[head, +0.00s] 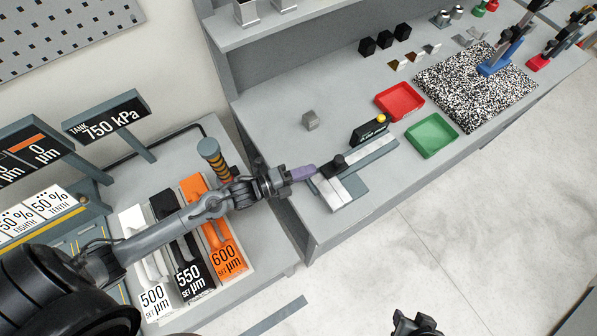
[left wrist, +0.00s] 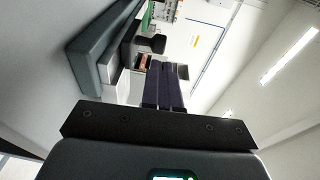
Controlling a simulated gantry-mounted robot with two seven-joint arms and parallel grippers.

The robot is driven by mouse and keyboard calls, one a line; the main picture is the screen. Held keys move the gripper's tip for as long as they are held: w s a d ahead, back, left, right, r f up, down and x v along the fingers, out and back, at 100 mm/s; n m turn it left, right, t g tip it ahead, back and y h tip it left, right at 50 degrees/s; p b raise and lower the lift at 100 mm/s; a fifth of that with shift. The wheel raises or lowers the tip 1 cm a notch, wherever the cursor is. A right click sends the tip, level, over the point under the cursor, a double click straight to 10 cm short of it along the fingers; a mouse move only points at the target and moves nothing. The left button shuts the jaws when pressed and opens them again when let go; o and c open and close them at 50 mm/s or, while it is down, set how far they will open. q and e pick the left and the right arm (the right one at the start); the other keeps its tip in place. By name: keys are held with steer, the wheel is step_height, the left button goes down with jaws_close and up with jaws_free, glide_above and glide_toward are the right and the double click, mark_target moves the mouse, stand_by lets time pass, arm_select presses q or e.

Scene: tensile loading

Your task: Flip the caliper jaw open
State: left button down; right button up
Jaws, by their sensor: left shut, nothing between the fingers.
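The caliper (head: 368,158) lies on the grey bench near its front edge. It has a long grey rail, a flat silver plate at its near end and a black jaw block (head: 333,166). A black box with a yellow knob (head: 381,118) stands behind the rail. My left gripper (head: 315,170) is shut and empty; its purple fingertips are just left of the black jaw block, and I cannot tell whether they touch it. In the left wrist view the fingers (left wrist: 165,66) are together, with the caliper's grey base (left wrist: 92,50) to their left. My right gripper (head: 415,322) shows only partly at the bottom edge.
A red tray (head: 400,88) and a green tray (head: 450,149) lie right of the caliper. A small grey cube (head: 310,121) sits behind it. A speckled mat (head: 435,80) lies farther back.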

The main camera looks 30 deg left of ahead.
mark_target(324, 171)
arm_select(q)
steer(key=x, duration=0.5)
steer(key=shift+w+d, duration=0.25)
steer(key=shift+w, duration=0.1)
arm_select(e)
steer(key=shift+r, duration=0.2)
steer(key=shift+d, duration=0.1)
